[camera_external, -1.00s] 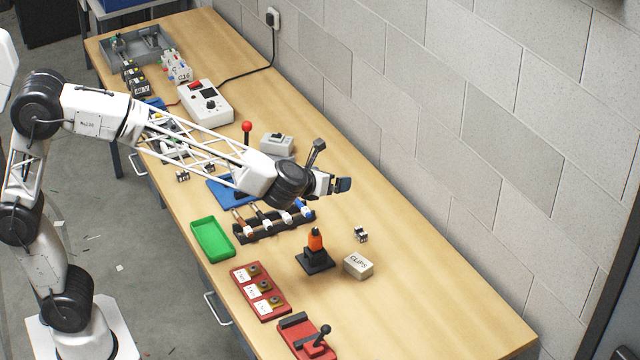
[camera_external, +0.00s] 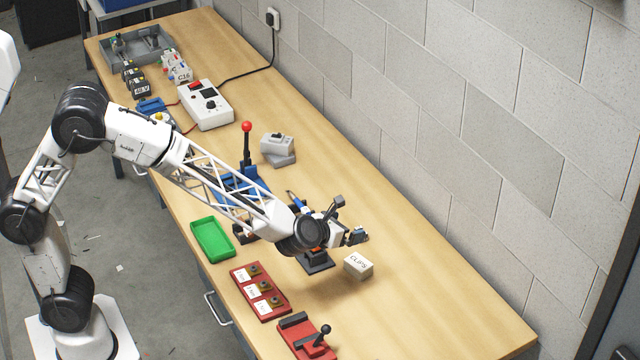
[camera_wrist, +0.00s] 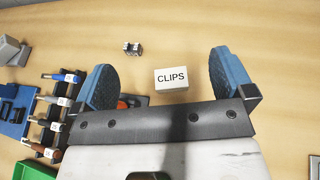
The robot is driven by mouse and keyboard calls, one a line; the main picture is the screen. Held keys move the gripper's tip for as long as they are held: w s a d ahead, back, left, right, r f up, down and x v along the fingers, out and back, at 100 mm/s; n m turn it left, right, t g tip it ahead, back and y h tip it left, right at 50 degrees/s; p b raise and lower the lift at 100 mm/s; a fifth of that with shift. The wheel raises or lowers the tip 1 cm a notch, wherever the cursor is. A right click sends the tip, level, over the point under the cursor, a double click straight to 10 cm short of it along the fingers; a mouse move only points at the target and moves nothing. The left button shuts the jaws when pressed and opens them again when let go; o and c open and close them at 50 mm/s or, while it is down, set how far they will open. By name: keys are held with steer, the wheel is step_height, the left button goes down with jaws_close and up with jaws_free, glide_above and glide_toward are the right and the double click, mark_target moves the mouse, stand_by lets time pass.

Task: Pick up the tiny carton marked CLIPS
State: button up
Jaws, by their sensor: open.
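The tiny carton marked CLIPS (camera_external: 358,266) is a small pale box standing on the wooden bench, right of the middle in the external view. In the wrist view the carton (camera_wrist: 171,79) shows its CLIPS label and lies between and beyond my two blue fingertips, nearer the right one. My gripper (camera_external: 358,237) is just above and behind the carton in the external view, apart from it. In the wrist view my gripper (camera_wrist: 166,80) is wide open, with nothing between its fingers.
A black-based holder (camera_external: 317,262) stands left of the carton, partly hidden by my arm. A small metal part (camera_wrist: 132,48) lies near the carton. Red label tray (camera_external: 262,291), red lever block (camera_external: 306,338) and green tray (camera_external: 212,238) sit nearer the front edge. The bench right of the carton is clear.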

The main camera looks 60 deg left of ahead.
glide_toward(361, 263)
steer(key=w+f, duration=0.1)
steer(key=w+a+f, duration=0.1)
steer(key=shift+w+a, duration=0.25)
steer(key=shift+w, duration=0.1)
steer(key=shift+x, duration=1.3)
steer(key=shift+w, duration=0.1)
steer(key=shift+x, duration=2.5)
steer(key=shift+c, duration=0.3)
